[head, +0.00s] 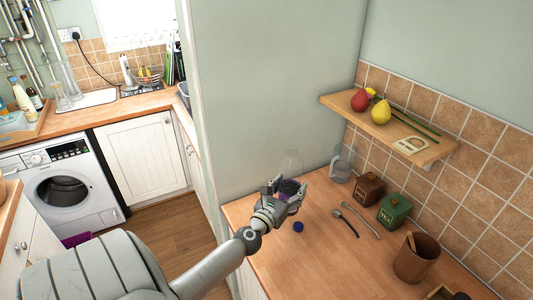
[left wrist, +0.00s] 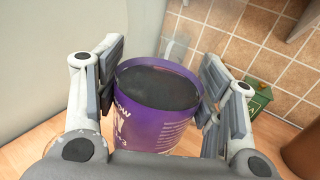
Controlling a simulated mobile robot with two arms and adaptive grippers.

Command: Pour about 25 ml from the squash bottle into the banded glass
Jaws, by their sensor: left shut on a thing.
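My right gripper is out of view.
Right of the bottle on the wooden counter (head: 270,262) are a brown canister (head: 369,188), a green tea tin (head: 394,210), two utensils (head: 348,226) and a brown pot (head: 414,258). A shelf (head: 390,128) with fruit overhangs the back. The counter's front middle is clear.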

